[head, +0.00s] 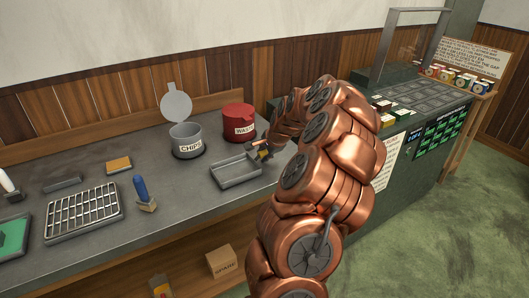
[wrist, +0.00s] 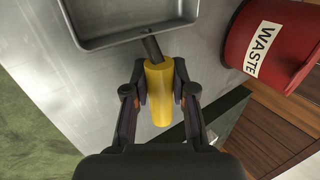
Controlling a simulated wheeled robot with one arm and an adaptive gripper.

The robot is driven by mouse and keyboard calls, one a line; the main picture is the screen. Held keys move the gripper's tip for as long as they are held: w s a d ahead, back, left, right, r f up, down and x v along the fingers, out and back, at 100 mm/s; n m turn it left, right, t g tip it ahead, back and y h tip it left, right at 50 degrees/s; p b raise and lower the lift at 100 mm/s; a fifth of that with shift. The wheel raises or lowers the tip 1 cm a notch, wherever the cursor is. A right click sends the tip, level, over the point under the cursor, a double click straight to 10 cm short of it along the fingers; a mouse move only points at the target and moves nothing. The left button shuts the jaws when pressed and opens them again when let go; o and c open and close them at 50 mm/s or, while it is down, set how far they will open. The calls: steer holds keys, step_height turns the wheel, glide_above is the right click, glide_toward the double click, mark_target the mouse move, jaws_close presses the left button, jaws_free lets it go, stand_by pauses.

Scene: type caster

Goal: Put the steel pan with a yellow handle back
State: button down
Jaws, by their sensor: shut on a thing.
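The steel pan (head: 236,172) is a shallow rectangular tray at the right part of the grey worktop in the head view. Its near end and rim also show in the wrist view (wrist: 125,37). Its yellow handle (wrist: 160,92) points toward me in the wrist view, joined to the pan by a dark stem. My gripper (wrist: 160,84) is shut on the yellow handle, one finger on each side. In the head view my gripper (head: 262,150) is small and partly hidden by my arm. I cannot tell whether the pan touches the worktop.
A red WASTE bin (head: 239,121) stands close behind the pan. A grey CHIPS pot (head: 187,142) with its lid raised is to its left. A blue-handled brush (head: 142,190) and a gridded type tray (head: 84,212) lie further left. Bare worktop (head: 190,190) lies left of the pan.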

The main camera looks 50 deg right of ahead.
steer(key=shift+f, duration=0.1)
steer(key=c, duration=1)
jaws_free()
steer(key=shift+o, duration=0.2)
